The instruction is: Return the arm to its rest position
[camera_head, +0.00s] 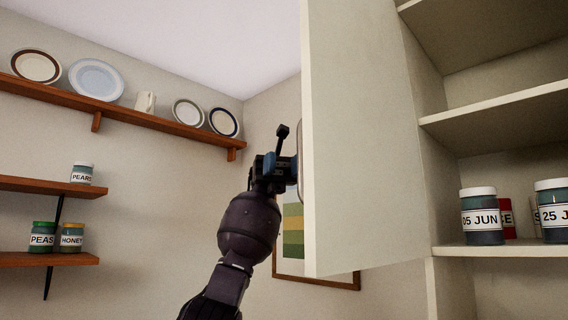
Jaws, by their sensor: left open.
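My left gripper (279,158) is raised in the middle of the head view, at the end of my dark arm, which comes up from below. It is open. It is right beside the metal handle (299,150) on the outer side of the pale cabinet door (362,140). I cannot tell whether its fingers touch or surround the handle, as the door edge hides part of it. The door stands open. My right gripper is not in view.
The open cabinet's shelf (500,251) at right holds jars, including one labelled 05 JUN (481,215). Wall shelves at left hold plates (96,79) and labelled jars (72,237). A framed picture (293,228) hangs behind the door. Space left of my arm looks free.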

